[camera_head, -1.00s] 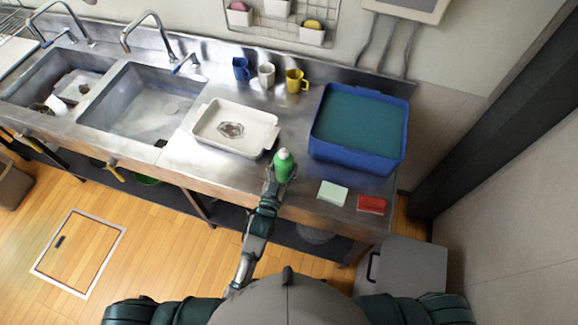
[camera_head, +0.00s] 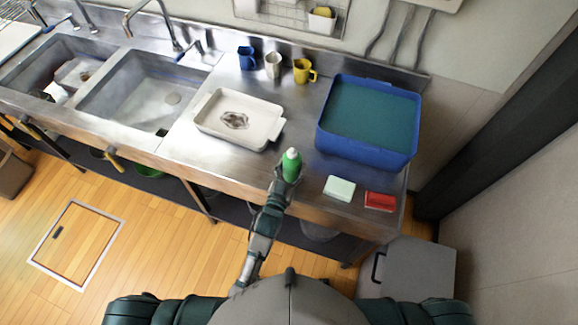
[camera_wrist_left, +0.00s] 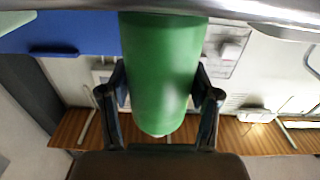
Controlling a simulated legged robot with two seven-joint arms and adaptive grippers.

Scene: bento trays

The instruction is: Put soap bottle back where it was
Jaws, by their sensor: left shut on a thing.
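The green soap bottle (camera_head: 291,165) with a whitish top is upright at the front part of the steel counter, between the white tray and the blue tub. My left gripper (camera_head: 282,180) is shut on the bottle from the near side. In the left wrist view the green bottle (camera_wrist_left: 162,75) fills the middle, with a finger of my left gripper (camera_wrist_left: 162,100) on each side of it. I cannot tell whether the bottle's base touches the counter. My right gripper is not in view.
A white tray (camera_head: 207,120) with a dark stain lies left of the bottle. A blue tub (camera_head: 365,160) stands right. A pale green sponge (camera_head: 339,188) and a red one (camera_head: 380,201) lie near the front edge. Blue, white and yellow mugs (camera_head: 303,72) stand behind. Sinks are left.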

